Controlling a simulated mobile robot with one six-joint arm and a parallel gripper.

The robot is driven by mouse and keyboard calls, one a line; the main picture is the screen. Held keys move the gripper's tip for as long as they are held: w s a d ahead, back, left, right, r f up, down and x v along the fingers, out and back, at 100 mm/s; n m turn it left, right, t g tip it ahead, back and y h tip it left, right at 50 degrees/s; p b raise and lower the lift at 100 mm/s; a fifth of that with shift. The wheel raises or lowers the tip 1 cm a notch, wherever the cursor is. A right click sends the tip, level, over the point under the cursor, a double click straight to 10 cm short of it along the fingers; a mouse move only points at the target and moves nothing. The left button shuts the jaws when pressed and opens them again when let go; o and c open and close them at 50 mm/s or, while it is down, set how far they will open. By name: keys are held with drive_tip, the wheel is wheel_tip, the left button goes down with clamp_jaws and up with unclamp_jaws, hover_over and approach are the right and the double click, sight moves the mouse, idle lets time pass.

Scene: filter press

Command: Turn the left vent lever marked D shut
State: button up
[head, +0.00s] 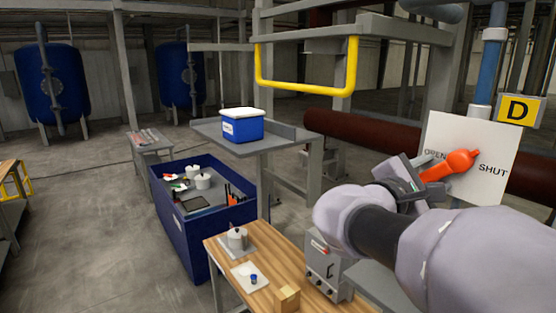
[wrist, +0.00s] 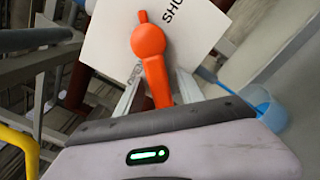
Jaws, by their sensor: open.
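The orange-red lever (head: 450,163) is mounted on a white plate (head: 485,140) lettered OPEN and SHUT, below a yellow sign marked D (head: 520,110). Its handle slants down and left, near the word OPEN, and its small pointer tip is on the opposite side. In the wrist view the lever (wrist: 150,50) has its round hub at top and its handle running down toward my gripper (wrist: 158,75). The gripper is open, with one finger on each side of the handle. I cannot tell whether either finger touches it. In the head view my gripper (head: 422,170) is at the handle's end.
A blue pipe (head: 486,70) stands behind the plate, and a dark red pipe (head: 370,135) runs behind the arm. A yellow rail (head: 305,91) hangs at upper middle. A wooden bench (head: 265,270) and a blue cart (head: 185,240) stand below left.

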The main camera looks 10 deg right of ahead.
clamp_jaws()
idle(1.4)
